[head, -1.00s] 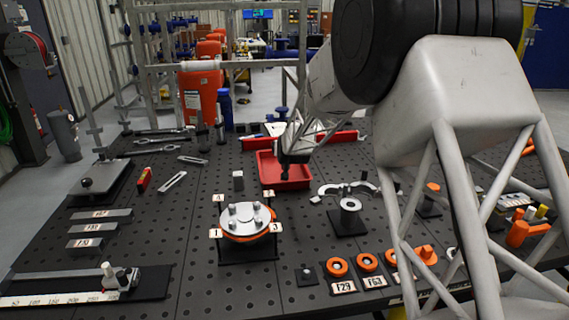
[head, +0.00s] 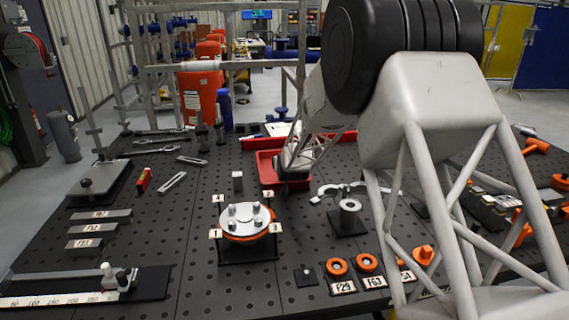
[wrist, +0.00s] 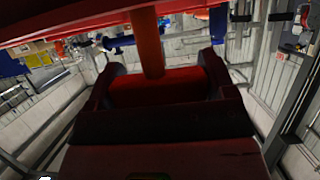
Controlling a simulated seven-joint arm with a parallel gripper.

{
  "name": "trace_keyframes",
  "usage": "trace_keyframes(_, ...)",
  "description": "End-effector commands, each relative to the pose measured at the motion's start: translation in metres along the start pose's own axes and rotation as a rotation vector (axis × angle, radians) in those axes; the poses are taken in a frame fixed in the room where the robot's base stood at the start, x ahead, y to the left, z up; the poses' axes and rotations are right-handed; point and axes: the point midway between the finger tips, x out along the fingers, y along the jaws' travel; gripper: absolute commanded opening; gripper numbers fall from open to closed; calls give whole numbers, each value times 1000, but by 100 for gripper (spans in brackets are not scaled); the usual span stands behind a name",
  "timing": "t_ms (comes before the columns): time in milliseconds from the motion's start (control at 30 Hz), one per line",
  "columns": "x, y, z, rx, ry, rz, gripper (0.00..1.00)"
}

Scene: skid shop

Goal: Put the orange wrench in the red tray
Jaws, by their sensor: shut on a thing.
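The red tray (head: 266,172) stands at the back middle of the black bench in the head view, its right part covered by my gripper (head: 291,177). My gripper is low over or at the tray; the exact height cannot be told. In the wrist view, an orange-red rod, which I take to be the orange wrench (wrist: 147,45), stands between the dark fingers of my gripper (wrist: 155,85), which are shut on it. Its full shape is hidden, and it does not show in the head view. A red edge fills the top of the wrist view.
A round silver fixture (head: 246,216) stands in front of the tray. An orange T-shaped tool (head: 537,146) lies far right.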

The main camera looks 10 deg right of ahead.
Motion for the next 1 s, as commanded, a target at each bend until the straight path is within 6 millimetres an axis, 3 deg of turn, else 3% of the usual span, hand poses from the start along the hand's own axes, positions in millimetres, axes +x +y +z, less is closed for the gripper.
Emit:
trace_keyframes(500, 3, 0, 6, 0, 1, 0, 46)
trace_keyframes(533, 3, 0, 7, 0, 1, 0, 78)
trace_keyframes(667, 3, 0, 7, 0, 1, 0, 98)
trace_keyframes(1000, 2, 0, 5, 0, 1, 0, 100)
